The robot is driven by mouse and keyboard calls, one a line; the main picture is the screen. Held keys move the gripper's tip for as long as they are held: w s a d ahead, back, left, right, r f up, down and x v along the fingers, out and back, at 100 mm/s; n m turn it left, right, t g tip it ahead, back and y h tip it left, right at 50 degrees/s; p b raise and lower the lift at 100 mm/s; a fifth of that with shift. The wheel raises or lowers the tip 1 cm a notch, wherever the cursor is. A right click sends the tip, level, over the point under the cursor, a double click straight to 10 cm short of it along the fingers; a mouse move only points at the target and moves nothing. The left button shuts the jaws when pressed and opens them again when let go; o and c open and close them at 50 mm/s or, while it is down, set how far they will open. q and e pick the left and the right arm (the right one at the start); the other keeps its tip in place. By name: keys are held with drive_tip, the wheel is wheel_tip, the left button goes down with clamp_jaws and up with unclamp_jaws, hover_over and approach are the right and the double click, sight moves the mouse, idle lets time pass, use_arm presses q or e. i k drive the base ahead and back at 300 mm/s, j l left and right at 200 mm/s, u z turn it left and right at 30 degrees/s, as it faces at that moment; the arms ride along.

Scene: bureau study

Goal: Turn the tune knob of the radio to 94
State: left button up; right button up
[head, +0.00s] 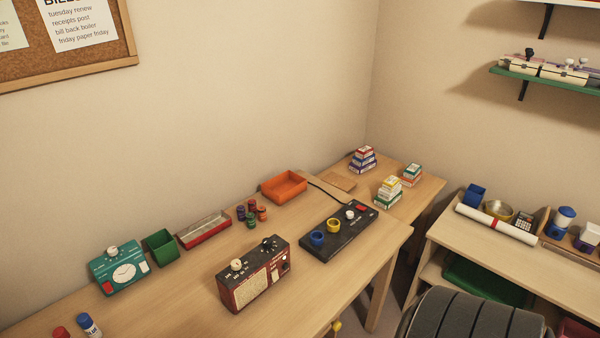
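A dark red and black box with a pale grille, which looks like the radio (256,278), stands on the wooden desk. A cream knob (236,265) sits on its top at the left, and black knobs (268,244) sit on its top at the right. A small light knob (285,267) shows on its front. The lettering and scale are too small to read, so I cannot tell which knob is tune or where it points. Neither of my grippers is in view.
A teal device with a white dial (124,272) stands left of the radio. A black panel with coloured knobs (338,231) lies to its right. Behind are a green bin (160,248), a red tray (204,231) and an orange tray (284,187). A dark chair (465,318) stands front right. Desk in front is clear.

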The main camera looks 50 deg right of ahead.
sight(236, 264)
drive_tip(key=z, duration=1.2)
